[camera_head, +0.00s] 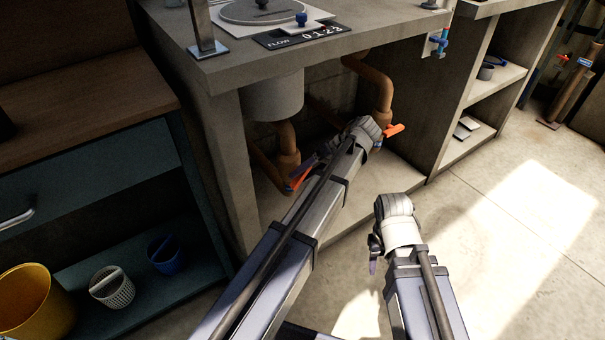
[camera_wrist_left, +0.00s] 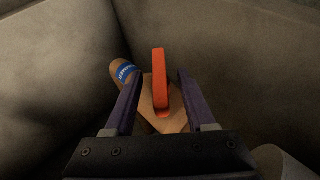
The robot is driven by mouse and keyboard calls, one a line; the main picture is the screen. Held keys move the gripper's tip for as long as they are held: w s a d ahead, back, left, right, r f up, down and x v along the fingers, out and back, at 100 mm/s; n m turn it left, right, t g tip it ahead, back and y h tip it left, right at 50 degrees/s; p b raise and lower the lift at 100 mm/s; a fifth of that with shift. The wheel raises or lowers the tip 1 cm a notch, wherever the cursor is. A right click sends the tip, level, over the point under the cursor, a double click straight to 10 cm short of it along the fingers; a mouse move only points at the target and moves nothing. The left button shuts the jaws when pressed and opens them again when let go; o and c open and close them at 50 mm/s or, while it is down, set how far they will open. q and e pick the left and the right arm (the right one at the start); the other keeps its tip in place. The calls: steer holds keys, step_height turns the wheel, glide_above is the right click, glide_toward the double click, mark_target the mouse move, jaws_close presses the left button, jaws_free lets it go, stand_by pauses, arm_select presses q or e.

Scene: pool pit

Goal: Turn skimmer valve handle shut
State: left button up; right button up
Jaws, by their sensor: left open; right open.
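Under the counter, one orange valve handle (camera_head: 299,179) is on the left pipe and another orange handle (camera_head: 394,130) sticks out on the right pipe. My left gripper (camera_head: 308,168) reaches under the counter at the left pipe, partly hidden by its own arm. In the left wrist view the open left gripper (camera_wrist_left: 159,78) has an orange handle (camera_wrist_left: 160,82) between its two purple fingers, with gaps on both sides. A blue label (camera_wrist_left: 125,72) wraps the pipe beside it; its text is too small to read. My right gripper (camera_head: 373,257) is open and empty over the floor.
The counter (camera_head: 330,45) overhangs the pipes, with a white cylinder (camera_head: 273,95) below it. A grey side panel (camera_head: 222,160) stands left of the pipes. A yellow bucket (camera_head: 35,300) and small baskets sit on the left shelf. The floor at right is clear.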

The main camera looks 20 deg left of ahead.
mark_target(310, 169)
arm_select(q)
steer(key=p+v, duration=0.4)
steer(key=v, duration=0.3)
steer(key=shift+d+r+p, duration=0.1)
steer(key=shift+d+p, duration=0.05)
steer(key=shift+p, duration=0.2)
steer(key=shift+c, duration=0.2)
steer(key=shift+w, duration=0.1)
